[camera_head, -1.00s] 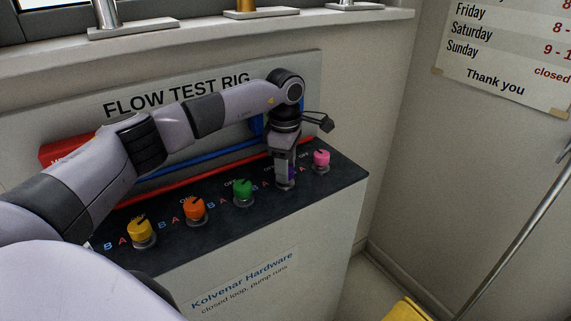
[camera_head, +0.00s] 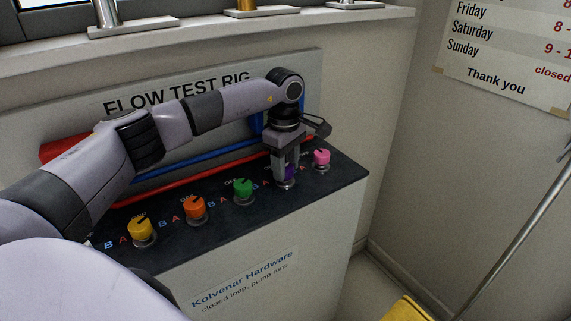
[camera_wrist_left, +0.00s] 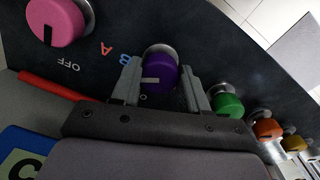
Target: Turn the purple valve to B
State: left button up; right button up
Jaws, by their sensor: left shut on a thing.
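The purple valve (camera_wrist_left: 160,84) sits between the two fingers of my left gripper (camera_wrist_left: 161,88) in the left wrist view. The fingers are shut on it from both sides. Its pale pointer mark points left in that view, towards the left finger, with a blue B up and to the left of it. In the head view the purple valve (camera_head: 290,172) is mostly hidden by my left gripper (camera_head: 286,180), which reaches down on it from above. My right gripper is not in view.
A pink valve (camera_head: 321,157) stands close to the right of my gripper. Green (camera_head: 243,187), orange (camera_head: 195,207) and yellow (camera_head: 140,228) valves stand to the left on the dark panel (camera_head: 222,221). Red and blue pipes run behind.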

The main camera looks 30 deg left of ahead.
pick_arm(q)
jog(key=o, duration=1.1)
jog(key=shift+c, duration=0.2)
jog(key=shift+r, duration=0.1)
notch_tip(320, 180, up, 7)
jog(key=shift+r+b, duration=0.1)
jog(key=shift+b, duration=0.3)
jog(key=shift+s, duration=0.1)
